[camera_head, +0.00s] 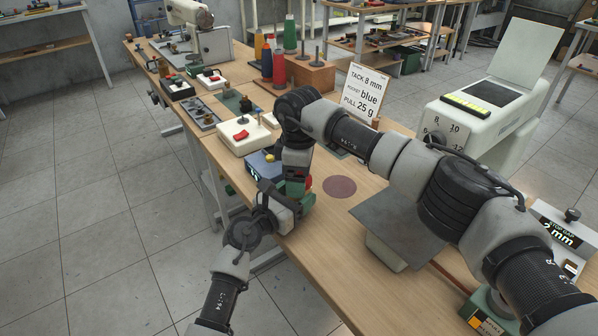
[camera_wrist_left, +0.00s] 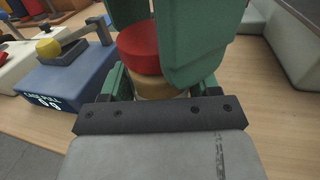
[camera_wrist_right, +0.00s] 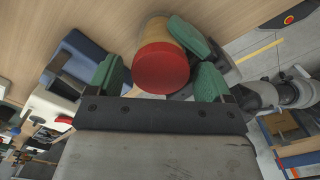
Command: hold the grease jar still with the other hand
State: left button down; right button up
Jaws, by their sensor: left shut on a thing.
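The grease jar has a red lid and a tan body; its lid shows in the left wrist view (camera_wrist_left: 140,48) and the right wrist view (camera_wrist_right: 162,70). In the head view only a bit of red (camera_head: 308,183) shows between the grippers. My left gripper (camera_head: 303,203) is shut on the jar's tan body (camera_wrist_left: 158,87), low at the bench's front edge. My right gripper (camera_head: 297,182) points down from above. Its green fingers (camera_wrist_right: 158,82) stand apart on either side of the lid, with gaps visible, so it is open. The jar's base is hidden.
A blue pull gauge (camera_wrist_left: 65,77) stands close beside the jar. A white box with a red switch (camera_head: 243,135) lies behind it. A dark red disc (camera_head: 340,187) lies on bare bench to the right. A sign (camera_head: 361,92) and thread spools (camera_head: 278,68) stand farther back.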

jog(key=c, duration=0.9)
jog(key=n, duration=1.4)
jog(key=shift+r, duration=0.1)
jog(key=n, duration=1.5)
jog(key=shift+n, duration=0.4)
jog(key=n, duration=0.4)
jog(key=shift+n, duration=0.3)
jog(key=n, duration=0.6)
jog(key=shift+n, duration=0.4)
jog(key=n, duration=0.6)
jog(key=shift+n, duration=0.4)
jog(key=n, duration=0.6)
jog(key=shift+r, duration=0.3)
